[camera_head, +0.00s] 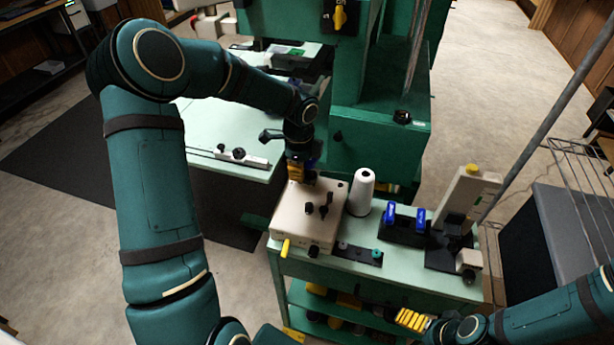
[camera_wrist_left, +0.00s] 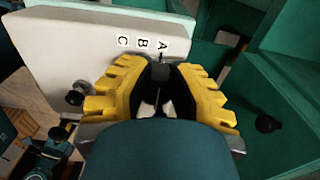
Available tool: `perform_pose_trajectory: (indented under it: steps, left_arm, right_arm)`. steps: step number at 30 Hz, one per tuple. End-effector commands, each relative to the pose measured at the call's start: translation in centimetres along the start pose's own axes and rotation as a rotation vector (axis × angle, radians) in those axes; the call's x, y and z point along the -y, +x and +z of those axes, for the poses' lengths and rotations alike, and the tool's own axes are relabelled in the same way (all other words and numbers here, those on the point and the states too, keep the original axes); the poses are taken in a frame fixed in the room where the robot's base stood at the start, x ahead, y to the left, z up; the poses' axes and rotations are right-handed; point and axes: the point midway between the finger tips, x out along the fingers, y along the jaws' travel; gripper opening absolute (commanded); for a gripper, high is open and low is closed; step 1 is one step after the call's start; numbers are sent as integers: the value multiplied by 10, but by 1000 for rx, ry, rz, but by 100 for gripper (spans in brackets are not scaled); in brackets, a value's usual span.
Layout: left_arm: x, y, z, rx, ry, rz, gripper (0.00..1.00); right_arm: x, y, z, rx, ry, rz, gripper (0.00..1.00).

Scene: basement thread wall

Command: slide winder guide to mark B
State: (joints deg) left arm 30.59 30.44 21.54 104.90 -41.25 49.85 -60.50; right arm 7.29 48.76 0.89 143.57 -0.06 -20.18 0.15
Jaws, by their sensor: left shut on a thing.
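The winder is a cream box (camera_head: 290,222) on the pale green cart top, with black knobs on its face and a yellow handle at its front left. In the left wrist view its pale face (camera_wrist_left: 75,50) carries the printed marks A (camera_wrist_left: 162,46), B (camera_wrist_left: 143,43) and C (camera_wrist_left: 123,41). My left gripper (camera_head: 298,172) is at the box's back edge. In the left wrist view its yellow fingers (camera_wrist_left: 160,80) are closed around the dark winder guide (camera_wrist_left: 159,70), which lines up with mark A. The fingers hide most of the guide. My right gripper (camera_head: 412,320) is low at the cart's front.
A white thread cone (camera_head: 362,192) stands right of the box. A black holder with blue parts (camera_head: 405,222) and an upright cream device (camera_head: 468,205) stand farther right. A green machine (camera_head: 380,140) rises behind. A flat black strip (camera_head: 357,254) lies in front.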

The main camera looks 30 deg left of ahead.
Motion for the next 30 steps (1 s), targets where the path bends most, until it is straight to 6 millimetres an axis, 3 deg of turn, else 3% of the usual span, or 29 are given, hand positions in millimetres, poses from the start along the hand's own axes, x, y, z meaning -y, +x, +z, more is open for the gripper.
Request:
perform_pose_trajectory:
  steps: [30]
  left_arm:
    - [-21, 1, 1, 2, -1, 4, 0]
  right_arm:
    - [0, 1, 0, 0, 0, 0, 100]
